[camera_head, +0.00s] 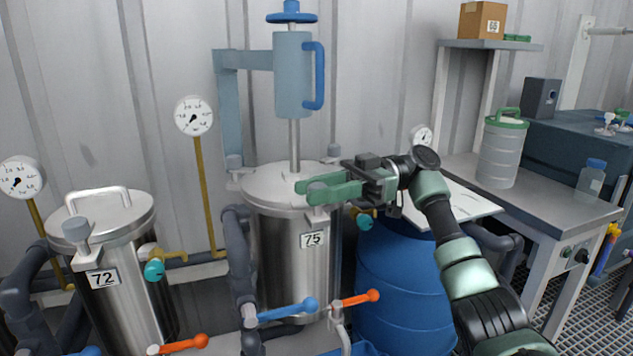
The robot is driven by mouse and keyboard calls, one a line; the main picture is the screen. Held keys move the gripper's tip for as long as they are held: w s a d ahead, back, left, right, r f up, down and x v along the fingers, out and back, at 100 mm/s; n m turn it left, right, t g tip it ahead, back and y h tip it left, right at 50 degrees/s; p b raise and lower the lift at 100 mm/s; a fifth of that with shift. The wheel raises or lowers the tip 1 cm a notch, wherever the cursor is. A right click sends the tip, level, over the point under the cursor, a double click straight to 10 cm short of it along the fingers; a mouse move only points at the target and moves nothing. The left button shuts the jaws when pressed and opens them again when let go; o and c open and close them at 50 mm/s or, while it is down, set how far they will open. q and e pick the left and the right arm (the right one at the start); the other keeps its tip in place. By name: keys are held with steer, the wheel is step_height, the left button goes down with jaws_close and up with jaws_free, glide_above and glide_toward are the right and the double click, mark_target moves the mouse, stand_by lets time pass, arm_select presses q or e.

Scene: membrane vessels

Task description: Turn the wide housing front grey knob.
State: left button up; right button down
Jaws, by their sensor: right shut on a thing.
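The wide steel housing (283,255) labelled 75 stands in the middle, with a flat round lid. Its front grey knob (318,214) is at the lid's front right edge, mostly covered by my fingers. My right gripper (306,191) comes in from the right, with its green fingers shut on this knob. Two other grey knobs on the lid show, one at the left (235,163) and one at the back right (333,151). My left gripper is not in view.
A grey-blue lift column with a blue handle (319,76) rises above the lid. A narrower vessel (126,290) labelled 72 stands left. Pressure gauges (194,116), a blue barrel (395,290), and blue and orange valve levers (287,310) surround the housing. A workbench (560,205) is at right.

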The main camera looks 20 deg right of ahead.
steer(key=shift+n+g, duration=0.4)
steer(key=shift+g, duration=0.2)
steer(key=c, duration=1.1)
jaws_free()
steer(key=shift+d+f, duration=0.1)
steer(key=shift+d, duration=0.05)
steer(key=shift+o, duration=0.2)
